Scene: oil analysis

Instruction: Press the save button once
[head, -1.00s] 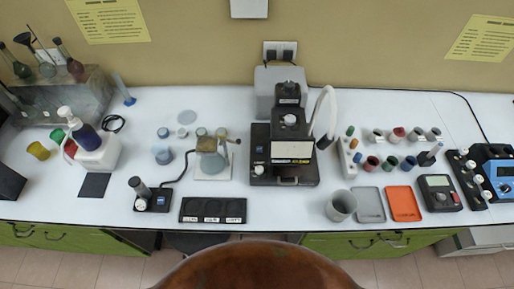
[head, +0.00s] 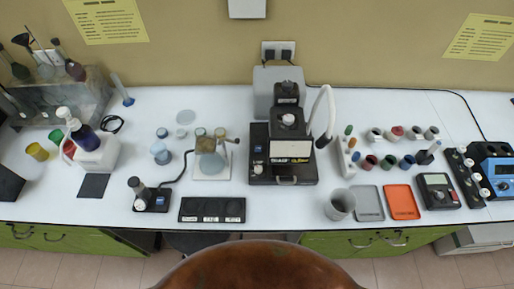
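No save button can be made out by its label at this size. Several devices could carry buttons: the black instrument (head: 259,153) with a small display at the table's centre, the grey handheld meter (head: 437,190) at the right, and the blue device (head: 500,172) at the far right edge. Neither of my grippers is in view. Nothing is seen touching any of these devices.
On the white table (head: 290,215), a grey beaker (head: 340,204), a grey tray (head: 367,203) and an orange tray (head: 403,202) stand front right. A rack (head: 348,158) holds bottles. A black three-part plate (head: 212,210) lies left of centre. The front strip is mostly clear.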

